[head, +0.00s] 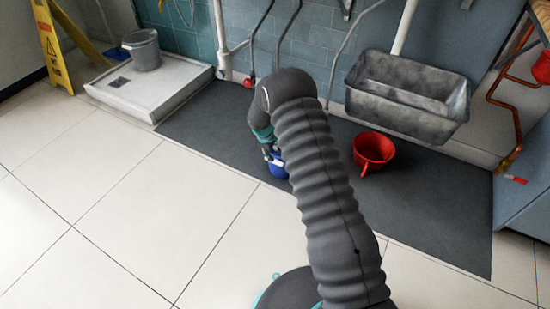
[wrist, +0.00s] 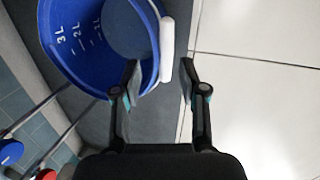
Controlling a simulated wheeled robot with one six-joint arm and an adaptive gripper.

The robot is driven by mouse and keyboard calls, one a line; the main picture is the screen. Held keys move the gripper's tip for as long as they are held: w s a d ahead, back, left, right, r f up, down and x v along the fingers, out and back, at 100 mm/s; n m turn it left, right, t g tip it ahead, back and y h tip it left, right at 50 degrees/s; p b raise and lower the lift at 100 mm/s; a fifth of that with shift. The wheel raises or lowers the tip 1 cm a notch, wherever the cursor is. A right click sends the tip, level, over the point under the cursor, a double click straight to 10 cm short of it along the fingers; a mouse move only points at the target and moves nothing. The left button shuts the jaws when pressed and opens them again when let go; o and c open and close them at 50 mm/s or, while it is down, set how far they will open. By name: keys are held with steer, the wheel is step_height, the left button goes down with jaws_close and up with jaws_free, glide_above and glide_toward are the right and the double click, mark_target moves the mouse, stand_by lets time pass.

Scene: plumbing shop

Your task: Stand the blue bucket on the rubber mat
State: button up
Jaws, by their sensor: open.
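The blue bucket (head: 277,165) is at the front part of the dark rubber mat (head: 215,130), near its front edge, mostly hidden by my arm in the head view. In the wrist view the blue bucket (wrist: 75,45) shows its open mouth and litre marks inside; it looks upright. Its white handle grip (wrist: 167,45) lies at the rim. My gripper (wrist: 160,75) is open, with the lower end of the white grip showing between its fingertips. The fingers are not closed on it. Whether the bucket's base rests fully on the mat is hidden.
A red bucket (head: 373,150) stands on the mat, right of my arm. A grey sink (head: 410,95) hangs on the wall behind it. A white shower tray (head: 180,85) with a grey bucket (head: 144,50) is at left, beside a yellow sign (head: 52,45). Floor tiles in front are clear.

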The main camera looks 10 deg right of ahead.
steer(key=s+d+r+m, duration=0.2)
steer(key=s+r, duration=0.3)
steer(key=r, duration=0.6)
steer(key=s+d+r+m+t+y, duration=0.1)
steer(key=s+r, duration=0.3)
steer(key=r, duration=0.7)
steer(key=s+d+r+m, duration=0.2)
steer(key=s+r, duration=0.3)
steer(key=r, duration=0.6)
steer(key=s+d+r+m+t, duration=0.1)
steer(key=s+r+m, duration=0.1)
steer(key=s+r, duration=0.35)
steer(key=s+d+r+m, duration=0.1)
steer(key=s+r, duration=0.2)
steer(key=s, duration=0.5)
steer(key=s+r+m+t+y, duration=0.1)
steer(key=s+m, duration=0.2)
steer(key=s, duration=1.3)
steer(key=shift+s+a+t+y, duration=0.25)
steer(key=shift+a+t+y, duration=0.05)
steer(key=shift+r, duration=0.1)
